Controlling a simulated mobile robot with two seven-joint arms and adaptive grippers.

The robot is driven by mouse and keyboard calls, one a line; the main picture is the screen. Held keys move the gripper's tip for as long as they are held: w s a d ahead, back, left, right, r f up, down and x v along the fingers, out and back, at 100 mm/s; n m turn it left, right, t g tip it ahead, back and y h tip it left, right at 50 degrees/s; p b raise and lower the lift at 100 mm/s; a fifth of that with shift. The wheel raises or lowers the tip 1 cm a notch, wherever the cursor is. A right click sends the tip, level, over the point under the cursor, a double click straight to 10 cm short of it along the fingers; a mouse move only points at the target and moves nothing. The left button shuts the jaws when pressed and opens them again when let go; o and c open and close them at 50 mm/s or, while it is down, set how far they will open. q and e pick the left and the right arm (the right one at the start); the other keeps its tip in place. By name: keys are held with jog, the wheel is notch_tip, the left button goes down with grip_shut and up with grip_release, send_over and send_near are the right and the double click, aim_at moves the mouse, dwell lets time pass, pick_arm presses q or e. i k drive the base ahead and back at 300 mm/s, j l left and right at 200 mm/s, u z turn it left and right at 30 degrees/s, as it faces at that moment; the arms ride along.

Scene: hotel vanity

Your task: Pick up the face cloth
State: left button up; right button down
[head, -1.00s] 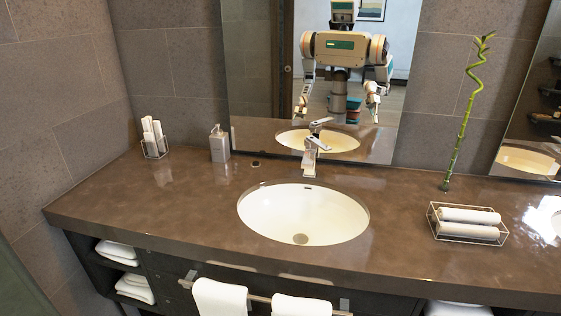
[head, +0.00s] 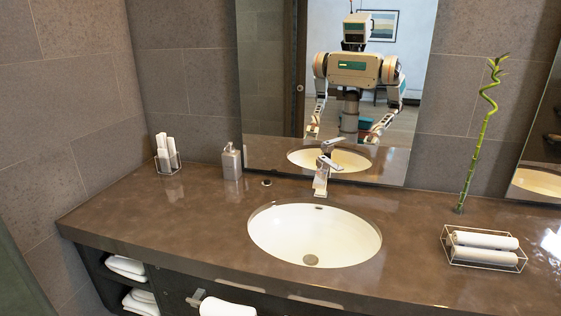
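Several white cloth items are in view, and I cannot tell which one is the face cloth. Two white rolls (head: 484,240) lie side by side in a wire tray (head: 449,262) on the right of the counter. Slim white rolled pieces (head: 167,152) stand upright in a small clear holder at the back left. A white towel (head: 228,309) hangs at the front below the sink, cut off by the picture's bottom edge. Neither of my grippers is directly in view; my arms show only small in the mirror, too small to read the fingers.
The white oval sink (head: 314,238) with a chrome faucet (head: 323,172) fills the counter's middle. A soap dispenser (head: 231,162) stands behind left, a bamboo stalk (head: 478,140) behind right. Folded towels (head: 127,267) sit on shelves below. The left counter (head: 165,222) is clear.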

aim_at(482, 240)
jog(key=z, duration=1.45)
